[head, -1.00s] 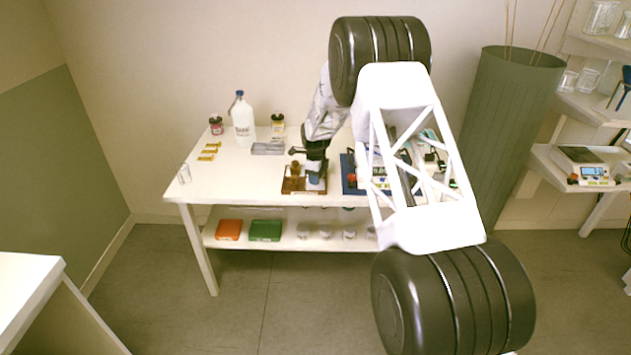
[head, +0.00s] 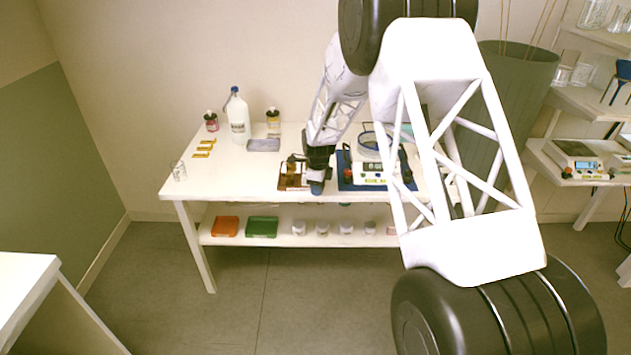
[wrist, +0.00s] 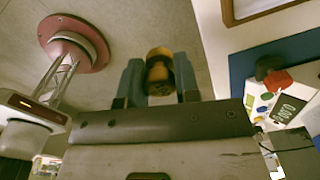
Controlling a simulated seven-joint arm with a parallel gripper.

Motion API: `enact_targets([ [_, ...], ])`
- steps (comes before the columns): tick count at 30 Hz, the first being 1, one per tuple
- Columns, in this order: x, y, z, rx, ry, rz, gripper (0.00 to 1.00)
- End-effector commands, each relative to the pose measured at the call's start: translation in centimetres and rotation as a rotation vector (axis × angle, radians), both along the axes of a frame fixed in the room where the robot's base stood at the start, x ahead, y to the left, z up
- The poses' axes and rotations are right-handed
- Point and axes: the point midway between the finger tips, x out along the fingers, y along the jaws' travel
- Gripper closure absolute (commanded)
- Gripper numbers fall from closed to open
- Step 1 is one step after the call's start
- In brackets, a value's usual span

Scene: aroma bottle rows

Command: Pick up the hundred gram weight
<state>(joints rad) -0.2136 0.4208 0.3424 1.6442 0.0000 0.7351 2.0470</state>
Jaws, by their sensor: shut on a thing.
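My gripper (wrist: 160,80) is shut on a brass weight (wrist: 160,68), gripped between its two blue fingers in the wrist view. The weight is cylindrical, with a darker end facing the camera; no marking can be read on it. In the head view my gripper (head: 317,187) is at the table's front edge, just right of the brown weight block (head: 289,185). Other brass weights (head: 292,164) show on that block. The held weight cannot be made out in the head view.
A balance (head: 370,172) on a blue mat (head: 346,184) stands close right of my gripper; it also shows in the wrist view (wrist: 290,108). A white bottle (head: 239,120), two jars and a grey block (head: 263,145) stand back left. The table's front left is mostly clear.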

Motion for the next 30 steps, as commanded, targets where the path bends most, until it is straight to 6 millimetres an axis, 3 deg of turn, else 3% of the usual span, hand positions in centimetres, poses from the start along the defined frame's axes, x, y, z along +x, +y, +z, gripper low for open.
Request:
enact_targets([
  [10, -3.0, -0.6, 0.3, 0.000, -0.001, 0.000, 0.89],
  [30, -3.5, -0.7, 0.4, 0.001, -0.001, 0.000, 0.89],
])
